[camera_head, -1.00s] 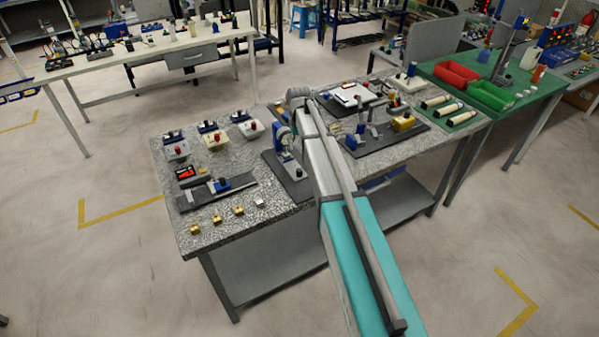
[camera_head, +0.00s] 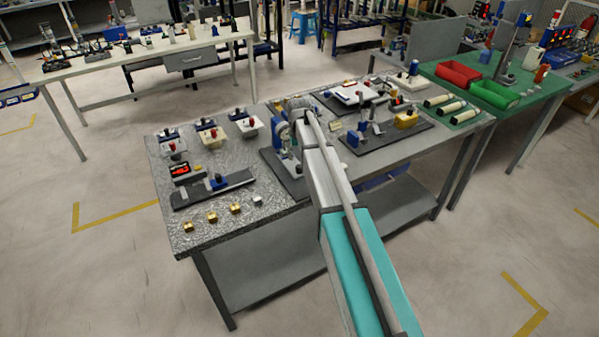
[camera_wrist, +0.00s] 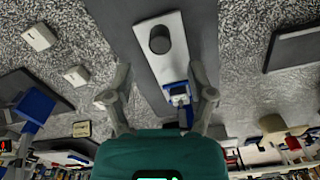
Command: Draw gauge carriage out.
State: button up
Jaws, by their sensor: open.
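The gauge carriage appears to be the pale grey plate with a dark round knob in the wrist view (camera_wrist: 174,62), with a blue-and-white part (camera_wrist: 179,94) at its lower end. It lies on a dark base (camera_wrist: 118,30). In the head view a round dial gauge on a blue stand (camera_head: 282,132) stands over a dark base plate (camera_head: 272,162), left of my arm. My gripper (camera_wrist: 160,82) is open, its fingers apart on either side of the plate's lower end in the picture. I see nothing held. Contact cannot be told. In the head view my arm hides the gripper.
A dark rail with a blue block (camera_head: 218,182) and several brass cubes (camera_head: 212,217) are at left on the speckled table (camera_head: 240,165). Another fixture with a yellow block (camera_head: 405,120) stands right of my arm. Red and green bins (camera_head: 457,74) are farther right.

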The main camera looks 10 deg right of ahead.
aim_at(299, 166)
jog(key=shift+f+b, duration=2.65)
jog(key=shift+f, duration=0.35)
grip_shut()
